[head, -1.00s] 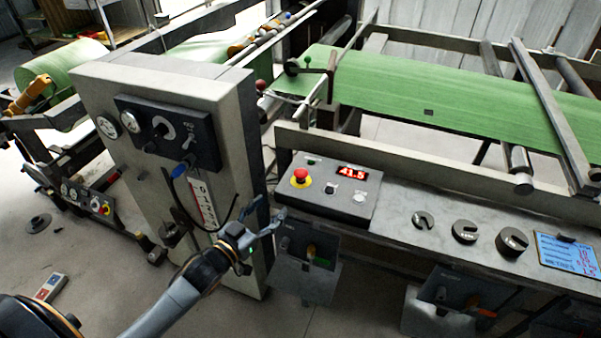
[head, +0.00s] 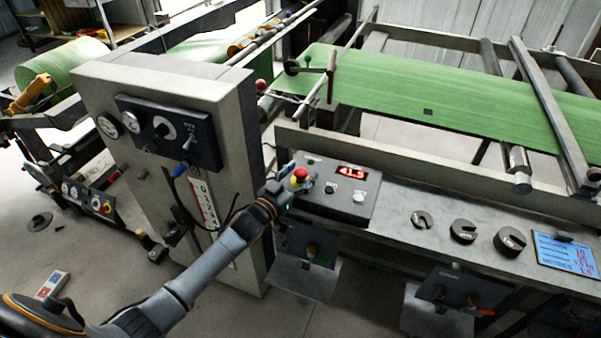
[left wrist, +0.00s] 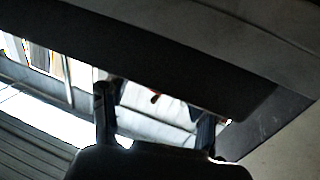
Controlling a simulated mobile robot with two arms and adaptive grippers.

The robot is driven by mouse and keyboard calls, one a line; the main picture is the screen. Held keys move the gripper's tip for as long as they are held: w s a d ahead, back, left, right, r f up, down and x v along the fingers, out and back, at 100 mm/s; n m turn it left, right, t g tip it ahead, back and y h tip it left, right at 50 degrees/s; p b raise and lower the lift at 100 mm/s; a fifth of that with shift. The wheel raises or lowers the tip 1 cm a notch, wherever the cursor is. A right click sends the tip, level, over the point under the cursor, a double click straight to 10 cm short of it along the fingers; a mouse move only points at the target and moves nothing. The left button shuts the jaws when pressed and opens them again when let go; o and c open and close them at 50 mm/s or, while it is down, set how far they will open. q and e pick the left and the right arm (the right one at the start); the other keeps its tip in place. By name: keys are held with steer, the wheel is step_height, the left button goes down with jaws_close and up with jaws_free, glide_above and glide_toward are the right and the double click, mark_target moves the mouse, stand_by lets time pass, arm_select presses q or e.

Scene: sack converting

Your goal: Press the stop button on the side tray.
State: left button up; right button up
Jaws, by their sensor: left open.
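The stop button (head: 301,174) is a red mushroom head on a yellow base, at the left end of the dark control box (head: 350,205) on the side tray (head: 395,240). In the head view my left gripper (head: 290,177) is at the button's left side and overlaps its yellow base. I cannot tell whether it touches the button. In the left wrist view its two fingers (left wrist: 155,120) stand apart with nothing held between them. A dark slab crosses above them, and the button is not clearly seen there. My right gripper is not in view.
The control box also has a red display (head: 352,172) and small buttons. Slotted weights (head: 464,231) and a blue screen (head: 566,252) lie further right on the tray. A tall grey cabinet (head: 235,120) with a hanging cable stands left of my gripper. Green sheet (head: 430,95) runs behind.

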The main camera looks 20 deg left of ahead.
arm_select(q)
steer(key=shift+w, duration=0.25)
jaws_close()
steer(key=shift+f+b, duration=0.35)
steer(key=shift+f, duration=0.2)
jaws_free()
steer(key=shift+s, duration=0.1)
steer(key=v, duration=1.2)
